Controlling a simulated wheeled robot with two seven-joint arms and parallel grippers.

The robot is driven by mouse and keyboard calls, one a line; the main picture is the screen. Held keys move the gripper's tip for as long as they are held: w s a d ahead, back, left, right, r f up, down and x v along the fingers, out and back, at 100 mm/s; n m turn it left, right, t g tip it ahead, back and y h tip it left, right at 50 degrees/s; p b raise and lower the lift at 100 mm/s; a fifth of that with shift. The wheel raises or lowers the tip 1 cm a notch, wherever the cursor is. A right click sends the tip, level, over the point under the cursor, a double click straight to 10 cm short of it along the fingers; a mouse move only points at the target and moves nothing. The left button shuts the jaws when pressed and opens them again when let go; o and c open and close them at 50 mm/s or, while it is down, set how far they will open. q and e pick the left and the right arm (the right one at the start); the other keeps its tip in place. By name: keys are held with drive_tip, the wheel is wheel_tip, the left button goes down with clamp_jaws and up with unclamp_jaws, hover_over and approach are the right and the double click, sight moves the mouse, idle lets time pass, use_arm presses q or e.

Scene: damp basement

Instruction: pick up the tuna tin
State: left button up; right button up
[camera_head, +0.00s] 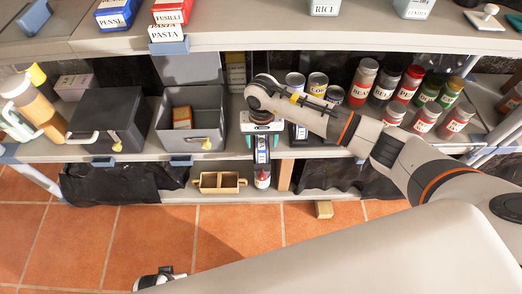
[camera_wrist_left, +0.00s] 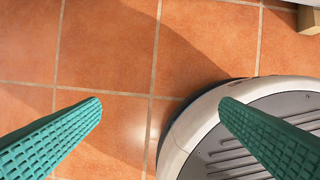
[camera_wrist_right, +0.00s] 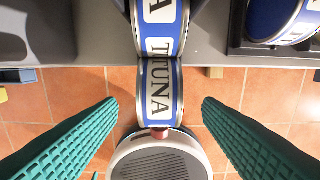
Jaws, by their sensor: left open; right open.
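A blue-and-white tin labelled TUNA (camera_wrist_right: 160,88) stands between the spread teal fingers of my right gripper (camera_wrist_right: 160,103), with a gap on each side. A second TUNA tin (camera_wrist_right: 162,30) adjoins it at the top of the right wrist view. In the head view my right gripper (camera_head: 262,142) hangs at the front edge of the middle shelf, with a blue-and-white tin (camera_head: 262,155) between its fingers. My left gripper (camera_wrist_left: 160,106) is open and empty above the tiled floor, away from the tins.
Another blue tin (camera_wrist_right: 285,18) sits in a dark holder at the right. On the middle shelf, a grey open bin (camera_head: 193,125) and black case (camera_head: 110,122) stand left, and several cans (camera_head: 405,88) right. A wooden tray (camera_head: 219,182) is below.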

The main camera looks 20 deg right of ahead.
sight(262, 144)
wheel_tip(262, 144, down, 4)
drive_tip(key=shift+w+r, duration=0.1)
drive_tip(key=shift+w, duration=0.05)
use_arm(q)
drive_tip(key=shift+w+r, duration=0.35)
drive_tip(key=shift+r, duration=0.4)
use_arm(e)
drive_tip(key=c, duration=1.2)
drive_tip(key=shift+o, duration=0.2)
drive_tip(key=shift+r, duration=0.1)
